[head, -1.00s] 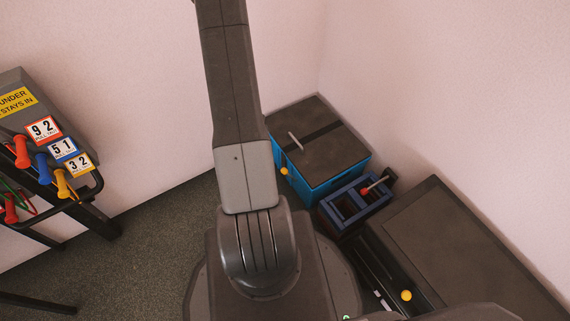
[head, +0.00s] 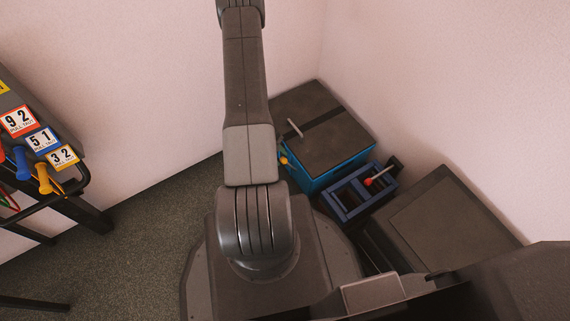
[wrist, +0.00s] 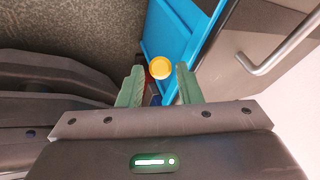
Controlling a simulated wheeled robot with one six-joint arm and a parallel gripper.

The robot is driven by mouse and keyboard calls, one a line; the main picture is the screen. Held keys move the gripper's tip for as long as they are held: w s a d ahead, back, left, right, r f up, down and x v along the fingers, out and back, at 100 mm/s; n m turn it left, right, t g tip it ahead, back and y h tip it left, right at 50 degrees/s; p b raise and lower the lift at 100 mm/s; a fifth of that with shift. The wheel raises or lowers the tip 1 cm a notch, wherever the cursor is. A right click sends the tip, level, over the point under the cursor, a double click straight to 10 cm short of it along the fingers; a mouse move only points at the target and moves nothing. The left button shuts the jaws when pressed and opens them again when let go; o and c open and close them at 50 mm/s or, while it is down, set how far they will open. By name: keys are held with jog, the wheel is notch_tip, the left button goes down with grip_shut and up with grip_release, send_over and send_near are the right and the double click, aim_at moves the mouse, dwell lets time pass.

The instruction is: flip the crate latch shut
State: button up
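The crate (head: 335,171) is blue with a dark lid (head: 325,146) and stands in the corner in the head view. A yellow round knob (head: 284,160), which looks like the end of the latch, sits at its near left side, partly beside my arm. In the wrist view the knob (wrist: 160,67) lies in line with the gap between the two green fingers of my gripper (wrist: 159,72). The gripper is open, with nothing clamped. I cannot tell whether the fingers reach around the knob. My gripper is not visible in the head view. The latch arm is mostly hidden.
A pale bar handle (head: 295,128) is on the lid. A blue frame (head: 350,202) with a red-knobbed lever (head: 368,181) stands right of the crate. A dark bench (head: 445,225) runs along the right wall. A rack with numbered tags (head: 40,140) is at left; floor between is clear.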

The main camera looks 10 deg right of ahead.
aim_at(285, 162)
jog(key=b+x, duration=0.1)
jog(key=x, duration=0.4)
grip_shut()
